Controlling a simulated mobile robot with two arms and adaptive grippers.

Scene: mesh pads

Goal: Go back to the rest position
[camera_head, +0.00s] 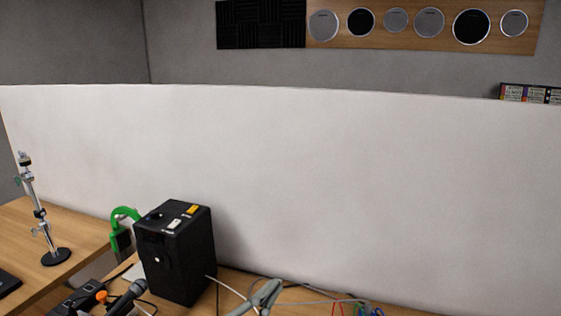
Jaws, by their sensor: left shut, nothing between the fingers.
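My right gripper is not in view.
A black box (178,252) stands on the wooden desk, with a green-handled item (122,230) behind it and a microphone (127,295) in front. A metal stand (42,215) is at left. Cables lie right of the box. A white partition (330,180) closes off the back.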

